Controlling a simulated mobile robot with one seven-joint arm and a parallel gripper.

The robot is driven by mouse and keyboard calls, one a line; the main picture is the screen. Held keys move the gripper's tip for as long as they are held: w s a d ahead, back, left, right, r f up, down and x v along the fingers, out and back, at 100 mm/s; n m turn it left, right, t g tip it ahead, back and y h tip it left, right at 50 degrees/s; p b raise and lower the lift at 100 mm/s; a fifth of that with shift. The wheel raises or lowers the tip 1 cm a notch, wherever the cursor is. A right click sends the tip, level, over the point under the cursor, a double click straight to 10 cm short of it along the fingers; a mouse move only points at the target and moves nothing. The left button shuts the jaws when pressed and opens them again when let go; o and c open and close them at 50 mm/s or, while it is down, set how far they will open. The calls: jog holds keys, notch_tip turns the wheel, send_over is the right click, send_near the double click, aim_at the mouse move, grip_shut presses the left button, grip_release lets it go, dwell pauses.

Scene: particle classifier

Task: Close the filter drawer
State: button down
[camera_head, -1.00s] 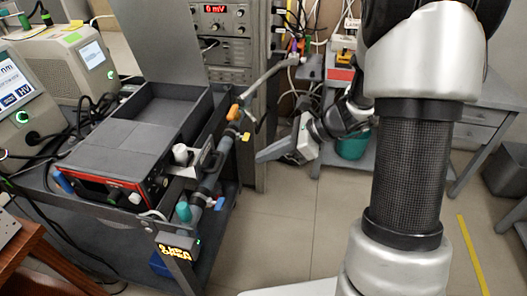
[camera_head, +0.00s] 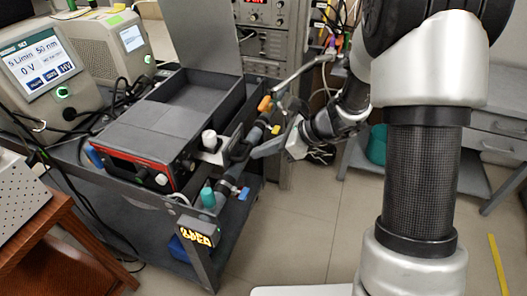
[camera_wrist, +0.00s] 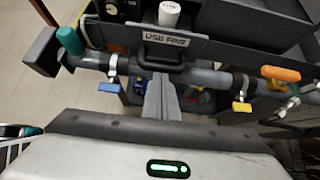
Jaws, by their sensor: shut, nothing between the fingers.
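The filter drawer's dark front panel (camera_wrist: 196,46) shows in the wrist view, with a pale lettered label and a black bar handle. A white cylinder (camera_wrist: 169,13) stands just behind the panel. In the head view the drawer (camera_head: 218,158) sticks out of the cart's right side, with the white cylinder (camera_head: 209,139) in it. My gripper (camera_head: 254,154) is shut and empty, pointing left at the drawer front. In the wrist view its grey fingertips (camera_wrist: 160,77) are just below the handle; I cannot tell whether they touch it.
A grey pipe (camera_wrist: 205,78) with blue, yellow and orange valve handles runs below the drawer front. The black cart (camera_head: 165,208) carries a red-edged instrument (camera_head: 125,168) and an open dark box (camera_head: 190,100). A small sign (camera_head: 197,232) glows yellow, seemingly "OPEN". Floor (camera_head: 310,225) is clear in front.

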aim_at(234, 140)
jog(key=w+a, duration=0.1)
jog(key=a, duration=0.1)
jog(key=w+a, duration=0.1)
jog(key=a, duration=0.2)
jog(key=w+a, duration=0.1)
jog(key=a, duration=0.2)
jog(key=shift+a, duration=0.25)
jog(key=shift+w+a, duration=0.1)
jog(key=shift+a, duration=0.25)
jog(key=shift+r, duration=0.1)
